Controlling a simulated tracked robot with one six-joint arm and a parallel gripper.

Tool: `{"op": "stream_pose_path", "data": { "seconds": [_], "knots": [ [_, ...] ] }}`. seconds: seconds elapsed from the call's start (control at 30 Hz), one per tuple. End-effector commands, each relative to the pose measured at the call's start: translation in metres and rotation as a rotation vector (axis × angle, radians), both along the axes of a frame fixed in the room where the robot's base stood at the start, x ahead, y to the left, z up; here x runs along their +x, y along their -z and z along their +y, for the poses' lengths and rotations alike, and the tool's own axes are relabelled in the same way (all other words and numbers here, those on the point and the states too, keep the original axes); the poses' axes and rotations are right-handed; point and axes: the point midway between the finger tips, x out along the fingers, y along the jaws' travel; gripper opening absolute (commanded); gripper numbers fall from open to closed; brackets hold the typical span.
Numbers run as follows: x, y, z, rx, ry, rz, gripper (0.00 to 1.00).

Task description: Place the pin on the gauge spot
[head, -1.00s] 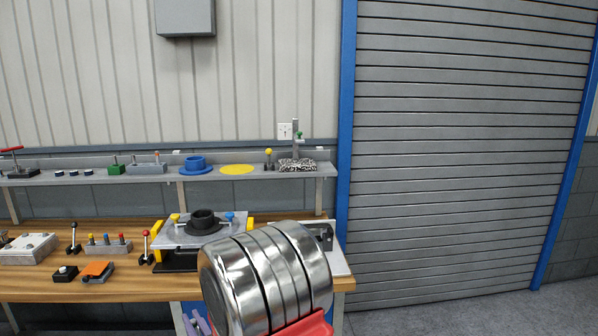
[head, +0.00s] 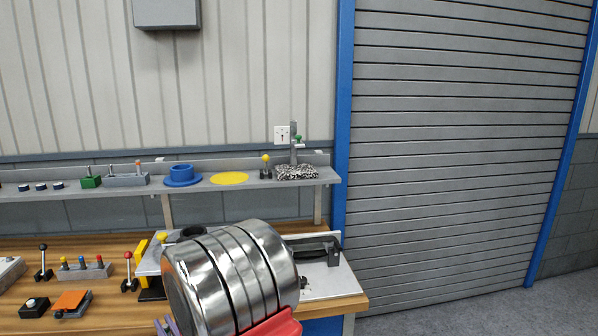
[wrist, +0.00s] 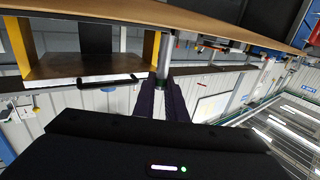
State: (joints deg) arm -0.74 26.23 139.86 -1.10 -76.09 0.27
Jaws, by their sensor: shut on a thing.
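In the wrist view my gripper (wrist: 163,92) has its two dark purple fingers shut on a grey metal pin (wrist: 163,58). The pin points away from the fingers, just below the wooden bench edge in that picture. In the head view only a sliver of a purple finger (head: 168,326) shows at the bottom, and my silver arm hides the rest and the pin. A flat yellow round spot (head: 229,178) lies empty on the wall shelf. A gauge stand (head: 295,145) rises from a speckled block to its right. I cannot tell which is the gauge spot.
The grey shelf (head: 110,190) also holds a blue flanged ring (head: 182,174) and a yellow-knobbed lever (head: 266,168). The wooden bench (head: 100,308) below carries an orange-topped block (head: 71,302) and levers. My arm covers part of the bench fixture (head: 150,262). The shutter (head: 460,130) stands right.

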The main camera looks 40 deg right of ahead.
Motion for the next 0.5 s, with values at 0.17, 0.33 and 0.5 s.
{"op": "stream_pose_path", "data": {
  "seconds": [0.17, 0.33, 0.5],
  "knots": [
    [0.000, 0.000, -0.011, 0.000, 0.019, 0.000, 0.00],
    [0.000, -0.001, -0.018, 0.000, 0.031, 0.000, 0.00],
    [0.001, -0.005, -0.043, 0.000, 0.073, -0.001, 0.00]
  ]
}}
